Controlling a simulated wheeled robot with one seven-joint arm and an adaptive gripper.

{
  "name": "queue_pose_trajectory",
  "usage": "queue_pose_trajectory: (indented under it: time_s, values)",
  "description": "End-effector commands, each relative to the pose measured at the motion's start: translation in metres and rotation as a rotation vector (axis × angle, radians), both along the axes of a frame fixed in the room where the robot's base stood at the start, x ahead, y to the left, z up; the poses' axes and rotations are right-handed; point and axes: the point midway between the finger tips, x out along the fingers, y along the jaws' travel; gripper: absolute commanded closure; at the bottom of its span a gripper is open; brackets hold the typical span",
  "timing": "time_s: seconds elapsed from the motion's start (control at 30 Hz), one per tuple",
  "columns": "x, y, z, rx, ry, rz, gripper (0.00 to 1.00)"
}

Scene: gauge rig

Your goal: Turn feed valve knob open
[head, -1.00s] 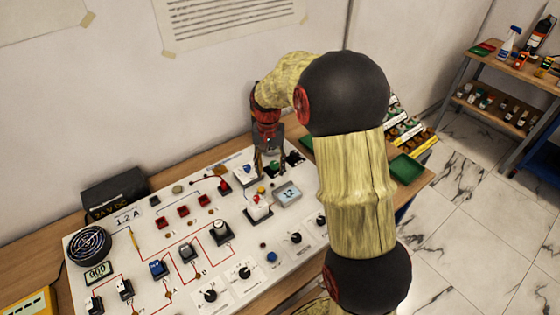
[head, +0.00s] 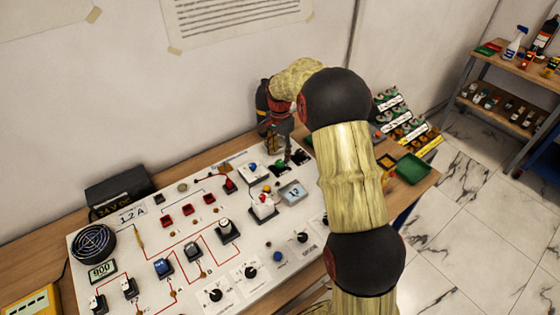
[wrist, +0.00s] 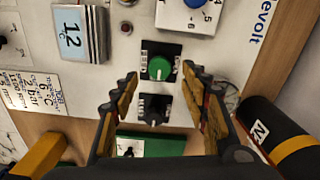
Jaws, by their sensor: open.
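Two knobs sit at the panel's far right end. One is a green round knob (wrist: 159,68) on a black plate with small white lettering. The other is a black knob (wrist: 153,110) on its own black plate beside it. The lettering is too small to tell surely which is the feed valve. My gripper (wrist: 161,76) is open and empty, its fingers on either side of the green knob in the wrist view. Whether they reach down to it is unclear. In the head view my gripper (head: 281,149) is over this end of the panel, partly hiding the knobs.
The white panel (head: 145,232) carries several switches, dials and red wires. A small display box (wrist: 80,32) reading 12 and a blue dial (wrist: 193,3) are near the knobs. A green tray (head: 413,168) and racks of small parts stand right of the panel.

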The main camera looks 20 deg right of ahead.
Motion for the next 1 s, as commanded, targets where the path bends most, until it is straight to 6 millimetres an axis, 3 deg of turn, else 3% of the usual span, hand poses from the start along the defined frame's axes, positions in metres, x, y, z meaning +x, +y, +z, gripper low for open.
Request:
queue_pose_trajectory:
  time_s: [0.23,0.63,1.0]
  values:
    - [0.0,0.0,-0.033,0.0,0.0,0.001,0.55]
    - [0.0,0.0,-0.04,-0.001,-0.001,0.002,0.55]
    - [0.0,0.0,-0.04,0.0,-0.001,0.002,0.76]
